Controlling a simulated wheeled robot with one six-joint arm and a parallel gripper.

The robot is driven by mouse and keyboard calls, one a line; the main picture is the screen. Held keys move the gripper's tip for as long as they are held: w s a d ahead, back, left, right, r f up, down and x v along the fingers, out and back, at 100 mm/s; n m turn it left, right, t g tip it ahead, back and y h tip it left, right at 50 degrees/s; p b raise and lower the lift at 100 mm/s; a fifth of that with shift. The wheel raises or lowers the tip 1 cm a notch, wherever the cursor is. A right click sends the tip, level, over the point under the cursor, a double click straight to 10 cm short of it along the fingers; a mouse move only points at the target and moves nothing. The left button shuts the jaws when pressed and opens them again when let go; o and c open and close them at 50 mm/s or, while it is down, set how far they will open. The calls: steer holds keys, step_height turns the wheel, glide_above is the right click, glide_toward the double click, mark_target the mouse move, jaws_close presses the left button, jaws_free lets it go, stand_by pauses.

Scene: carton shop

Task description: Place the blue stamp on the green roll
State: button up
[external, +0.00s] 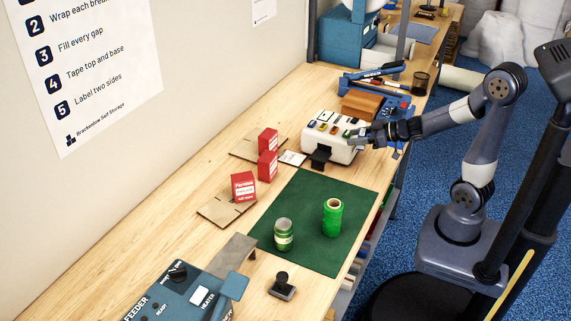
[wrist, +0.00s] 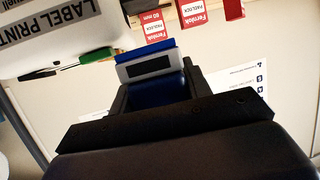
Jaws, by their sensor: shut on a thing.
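My gripper (wrist: 150,90) is shut on the blue stamp (wrist: 147,64), which shows a blue body and a pale face with a dark strip in the wrist view. In the external view my gripper (external: 366,134) is at the right side of the white label printer, and the stamp cannot be made out there. The green roll (external: 333,218) stands upright on the dark green mat (external: 308,195), well in front of the printer and apart from my gripper. The roll does not show in the wrist view.
The label printer (external: 325,140) has several coloured items on top. A black-handled stamp (external: 283,286) sits in front of the mat. Red padlock boxes (external: 243,189) stand left. The mat's back part is clear.

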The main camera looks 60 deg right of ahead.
steer(key=s+a+r+n+g+y+p, duration=0.1)
steer(key=a+r+n+g+y+p, duration=0.25)
steer(key=a, duration=1.05)
steer(key=s+a+r+n+y+p, duration=0.15)
steer(key=a+r+n+y, duration=0.35)
steer(key=a, duration=1)
steer(key=m+h+b, duration=0.1)
steer(key=m+b, duration=0.1)
steer(key=b, duration=0.1)
glide_above(329, 205)
steer(key=shift+g, duration=0.25)
step_height(329, 205, down, 4)
steer(key=shift+w+f, duration=0.1)
steer(key=shift+f, duration=0.15)
steer(key=shift+d+f+b, duration=0.1)
steer(key=shift+f+b, duration=0.95)
steer(key=shift+f, duration=1.15)
steer(key=shift+f, duration=0.1)
steer(key=shift+f, duration=0.15)
steer(key=o, duration=1)
